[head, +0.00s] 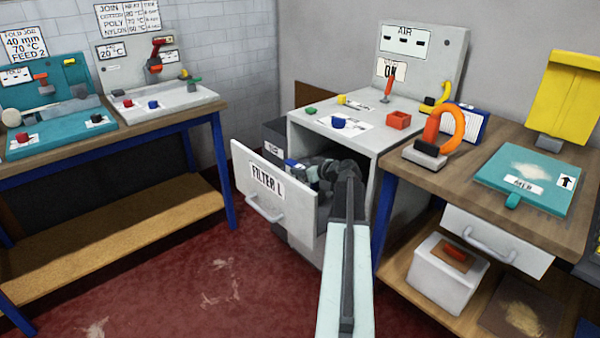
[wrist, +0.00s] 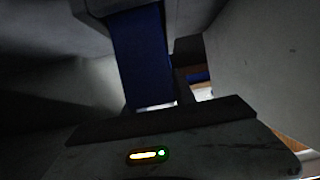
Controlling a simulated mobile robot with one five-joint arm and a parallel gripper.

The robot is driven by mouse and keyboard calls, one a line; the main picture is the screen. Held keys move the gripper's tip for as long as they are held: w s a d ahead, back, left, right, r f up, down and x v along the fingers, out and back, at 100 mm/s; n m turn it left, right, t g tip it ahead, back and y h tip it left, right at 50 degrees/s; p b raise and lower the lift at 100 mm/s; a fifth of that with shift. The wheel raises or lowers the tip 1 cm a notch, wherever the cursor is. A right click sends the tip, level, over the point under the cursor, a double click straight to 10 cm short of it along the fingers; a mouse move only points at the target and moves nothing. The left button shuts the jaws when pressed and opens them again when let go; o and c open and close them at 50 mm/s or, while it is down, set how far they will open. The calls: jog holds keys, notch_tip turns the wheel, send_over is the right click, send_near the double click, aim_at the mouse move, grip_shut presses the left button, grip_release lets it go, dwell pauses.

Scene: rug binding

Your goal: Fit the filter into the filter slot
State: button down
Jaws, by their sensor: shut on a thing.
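The filter drawer front (head: 268,188), a white panel labelled FILTER L with a grey handle, stands out from the grey cabinet. My gripper (head: 308,171) is behind that panel, at the cabinet's open front. It is shut on a blue piece (head: 291,163) that appears to be the filter. In the wrist view the blue piece (wrist: 142,60) is a dark, upright slab in shadow. Most of it is hidden in the head view by the panel and my gripper. The filter slot cannot be made out in either view.
The grey cabinet top (head: 355,128) carries a blue knob, a red tray and a yellow-handled part. A wooden bench (head: 490,160) stands close on the right, with an orange-handled tool. The left bench (head: 110,140) is apart. Red floor (head: 190,285) lies clear between.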

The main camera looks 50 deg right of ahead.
jog(key=c, duration=1)
grip_release()
jog(key=shift+c, duration=0.2)
jog(key=shift+s+r+p, duration=0.15)
jog(key=shift+r+p, duration=0.1)
jog(key=shift+p, duration=0.1)
jog(key=p+v, duration=0.4)
jog(key=v, duration=0.7)
jog(key=shift+s, duration=0.3)
